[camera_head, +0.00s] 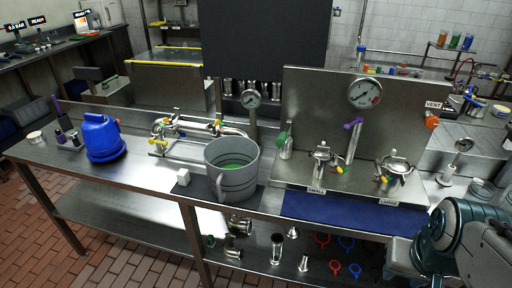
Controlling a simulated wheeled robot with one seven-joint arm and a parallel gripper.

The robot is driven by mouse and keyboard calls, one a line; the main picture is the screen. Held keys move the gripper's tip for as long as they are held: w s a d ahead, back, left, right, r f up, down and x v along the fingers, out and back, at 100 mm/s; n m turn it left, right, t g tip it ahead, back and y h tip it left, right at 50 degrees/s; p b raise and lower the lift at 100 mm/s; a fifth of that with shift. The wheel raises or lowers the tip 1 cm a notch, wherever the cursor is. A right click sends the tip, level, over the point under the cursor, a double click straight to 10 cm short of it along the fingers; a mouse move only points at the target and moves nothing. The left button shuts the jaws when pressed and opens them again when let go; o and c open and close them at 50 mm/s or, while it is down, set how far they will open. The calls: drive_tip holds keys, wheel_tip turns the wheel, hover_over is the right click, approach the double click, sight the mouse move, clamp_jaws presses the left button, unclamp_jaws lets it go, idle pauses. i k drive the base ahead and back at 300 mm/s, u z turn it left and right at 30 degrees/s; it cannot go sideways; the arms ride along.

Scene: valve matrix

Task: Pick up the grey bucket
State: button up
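The grey bucket (233,187) stands upright on a dark mat on the steel bench, near the middle of the head view. Its top is open and something green shows inside. A light grey handle (221,188) shows on its near left side. My arm (470,240) shows at the lower right, well to the right of the bucket and apart from it. The fingers of my gripper cannot be made out in this view.
A blue container (102,137) stands further left. A valve panel (345,140) and blue mat (340,213) are to the right.

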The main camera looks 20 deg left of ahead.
sight(231, 162)
drive_tip(key=u, duration=0.6)
drive_tip(key=i, duration=0.75)
drive_tip(key=u, duration=1.05)
drive_tip(key=i, duration=0.3)
drive_tip(key=u, duration=0.35)
